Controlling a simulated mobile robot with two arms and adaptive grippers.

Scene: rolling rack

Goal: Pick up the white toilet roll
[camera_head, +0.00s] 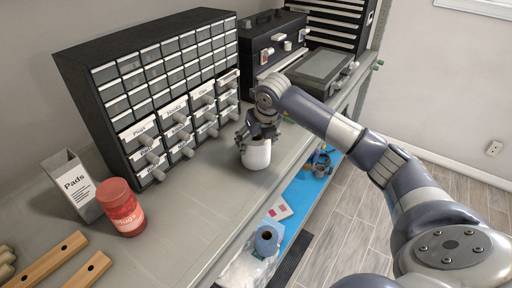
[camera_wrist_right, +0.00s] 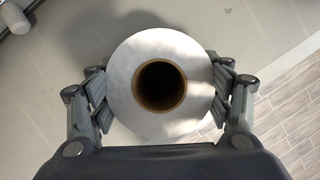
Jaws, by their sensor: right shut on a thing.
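The white toilet roll (camera_head: 257,155) is upright at the front edge of the grey bench top in the head view. My right gripper (camera_head: 260,136) comes down over it from above. In the right wrist view the roll (camera_wrist_right: 128,66) is seen end-on with its brown core hole in the middle. The fingers of my right gripper (camera_wrist_right: 160,98) are shut on it from both sides. Whether the roll touches the bench or is slightly above it, I cannot tell. My left gripper is not in view.
A black drawer cabinet (camera_head: 120,88) with labelled drawers stands behind the roll. A red jar (camera_head: 121,208) and a Pads box (camera_head: 73,188) stand at left, near wooden bars (camera_head: 50,258). A blue lower shelf (camera_head: 296,198) holds a blue roll (camera_head: 267,240). Bare grey bench top (camera_head: 190,215) lies between.

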